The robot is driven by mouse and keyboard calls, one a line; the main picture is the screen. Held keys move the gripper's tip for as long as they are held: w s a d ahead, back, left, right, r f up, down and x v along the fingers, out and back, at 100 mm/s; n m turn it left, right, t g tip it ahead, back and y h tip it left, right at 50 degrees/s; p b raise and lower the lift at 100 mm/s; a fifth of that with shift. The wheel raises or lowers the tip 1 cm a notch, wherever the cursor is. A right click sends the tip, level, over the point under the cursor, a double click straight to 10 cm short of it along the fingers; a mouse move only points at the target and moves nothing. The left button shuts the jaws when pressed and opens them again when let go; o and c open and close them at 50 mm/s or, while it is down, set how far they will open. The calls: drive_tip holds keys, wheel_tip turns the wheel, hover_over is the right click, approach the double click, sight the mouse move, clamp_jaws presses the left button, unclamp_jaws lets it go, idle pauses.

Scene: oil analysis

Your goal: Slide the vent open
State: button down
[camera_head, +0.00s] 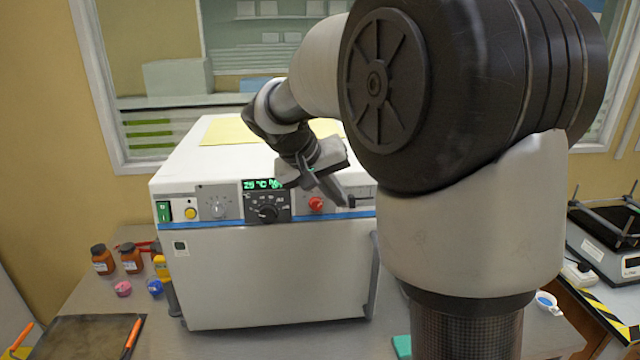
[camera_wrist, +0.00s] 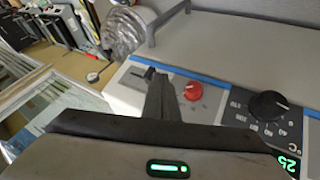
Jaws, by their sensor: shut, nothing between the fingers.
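The vent slider (camera_head: 359,202) is a small dark piece at the right end of the control panel on the white oven (camera_head: 270,275). In the wrist view the vent slider (camera_wrist: 145,73) shows in a short slot, just beyond my fingertips. My arm hides the oven's right end in the head view.
The oven door handle (camera_head: 374,275) stands out at the right. Brown bottles (camera_head: 131,258) stand on the bench at left. A balance (camera_head: 610,245) stands at far right.

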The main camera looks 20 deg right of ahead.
sight(363, 194)
drive_tip(key=shift+w+d+f, duration=0.1)
drive_tip(key=shift+d+f, duration=0.05)
drive_tip(key=shift+f, duration=0.15)
drive_tip(key=shift+d, duration=0.35)
drive_tip(key=d+b, duration=0.1)
drive_tip(key=d, duration=0.1)
drive_tip(key=s+d+b, duration=0.1)
drive_tip(key=d, duration=0.1)
drive_tip(key=shift+d, duration=0.25)
drive_tip(key=shift+s+r, duration=0.1)
drive_tip(key=shift+r, duration=0.05)
